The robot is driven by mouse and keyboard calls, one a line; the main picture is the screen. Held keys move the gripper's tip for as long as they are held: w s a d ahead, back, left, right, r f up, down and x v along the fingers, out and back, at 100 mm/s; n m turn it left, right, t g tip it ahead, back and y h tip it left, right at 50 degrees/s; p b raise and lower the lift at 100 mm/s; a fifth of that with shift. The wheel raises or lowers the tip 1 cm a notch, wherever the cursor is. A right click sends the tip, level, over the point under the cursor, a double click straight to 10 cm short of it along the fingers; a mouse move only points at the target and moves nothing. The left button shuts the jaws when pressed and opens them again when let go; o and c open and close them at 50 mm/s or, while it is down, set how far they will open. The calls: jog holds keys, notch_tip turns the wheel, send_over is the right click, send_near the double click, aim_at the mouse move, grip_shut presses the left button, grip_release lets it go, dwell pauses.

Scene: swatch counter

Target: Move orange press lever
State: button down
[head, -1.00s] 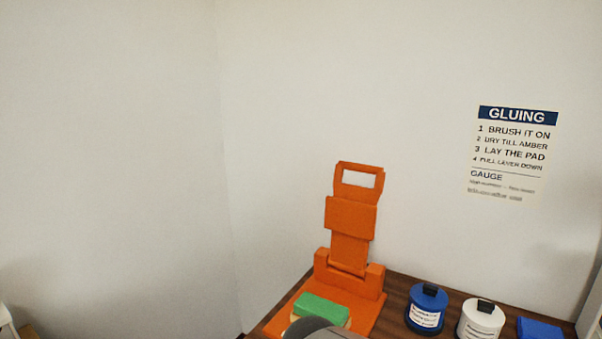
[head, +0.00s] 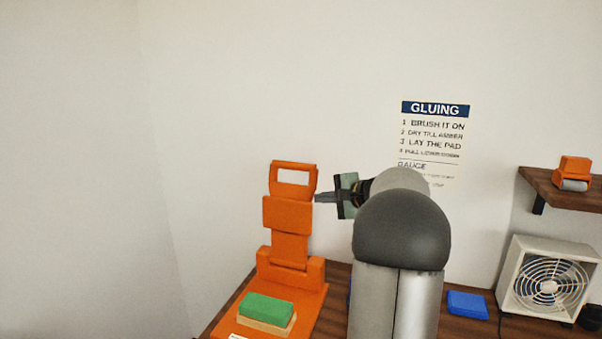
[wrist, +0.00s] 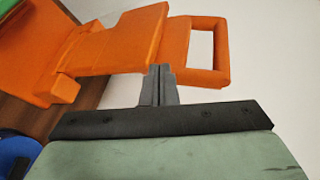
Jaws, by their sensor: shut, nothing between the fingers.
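The orange press lever (head: 290,250) stands upright on its orange base (head: 312,305), with a rectangular handle opening at its top. A green pad (head: 267,308) on a tan block lies on the base in front of the lever. My gripper (head: 318,198) is shut and empty, its fingertips at the right side of the lever just below the handle. In the wrist view the lever (wrist: 125,42) lies across the upper part, and my closed fingertips (wrist: 160,72) are at its edge near the handle; I cannot tell whether they touch.
A blue pad (head: 467,304) and a white fan (head: 548,282) are on the wooden counter to the right. A shelf (head: 555,190) above holds an orange dispenser (head: 574,172). A gluing sign (head: 434,130) hangs on the wall. My arm hides the counter's middle.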

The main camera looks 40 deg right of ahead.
jog(key=s+d+r+m+t+h, duration=0.2)
jog(key=d+r+t, duration=0.1)
jog(key=d, duration=0.7)
jog(key=w+a+p, duration=0.4)
jog(key=w+p, duration=0.1)
jog(key=w, duration=0.3)
jog(key=shift+w, duration=0.15)
jog(key=shift+a, duration=0.1)
